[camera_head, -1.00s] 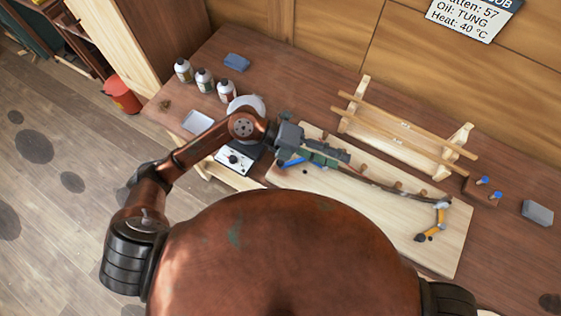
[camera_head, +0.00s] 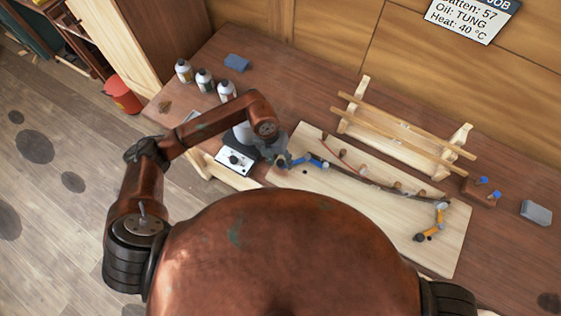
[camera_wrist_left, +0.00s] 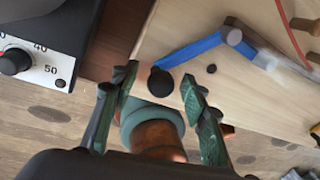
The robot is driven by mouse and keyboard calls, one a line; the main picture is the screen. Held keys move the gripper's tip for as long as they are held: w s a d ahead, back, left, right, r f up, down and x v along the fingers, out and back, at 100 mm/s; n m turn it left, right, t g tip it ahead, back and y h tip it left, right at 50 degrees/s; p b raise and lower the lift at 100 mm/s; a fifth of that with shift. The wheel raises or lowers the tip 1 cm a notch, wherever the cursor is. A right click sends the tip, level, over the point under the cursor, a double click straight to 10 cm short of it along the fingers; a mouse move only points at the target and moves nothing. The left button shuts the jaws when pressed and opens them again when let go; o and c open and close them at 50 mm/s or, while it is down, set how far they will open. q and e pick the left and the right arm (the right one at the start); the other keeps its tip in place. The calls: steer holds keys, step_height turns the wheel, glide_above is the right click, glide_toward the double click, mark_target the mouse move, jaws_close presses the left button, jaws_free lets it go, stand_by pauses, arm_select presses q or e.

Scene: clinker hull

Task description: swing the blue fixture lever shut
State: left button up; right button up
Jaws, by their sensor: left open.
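The blue fixture lever (camera_head: 300,161) is at the left end of the pale board (camera_head: 450,250). In the left wrist view the blue lever (camera_wrist_left: 195,50) runs from a pivot down-left to a round black knob (camera_wrist_left: 160,82). My left gripper (camera_head: 280,161) is open at the lever's knob end. In the left wrist view its green-padded fingertips (camera_wrist_left: 157,80) lie either side of the knob; I cannot tell if they touch it. A thin dark batten (camera_head: 370,181) curves along the board. My right gripper is not in view.
An orange lever (camera_head: 439,219) is at the board's right end. A control box with a dial (camera_head: 235,160) stands left of the board. A wooden rack (camera_head: 408,130) is behind it, and several bottles (camera_head: 204,78) stand at the back left.

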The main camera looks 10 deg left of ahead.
arm_select(q)
steer(key=shift+d+f, duration=0.15)
steer(key=shift+f, duration=0.45)
jaws_close()
stand_by(0.3)
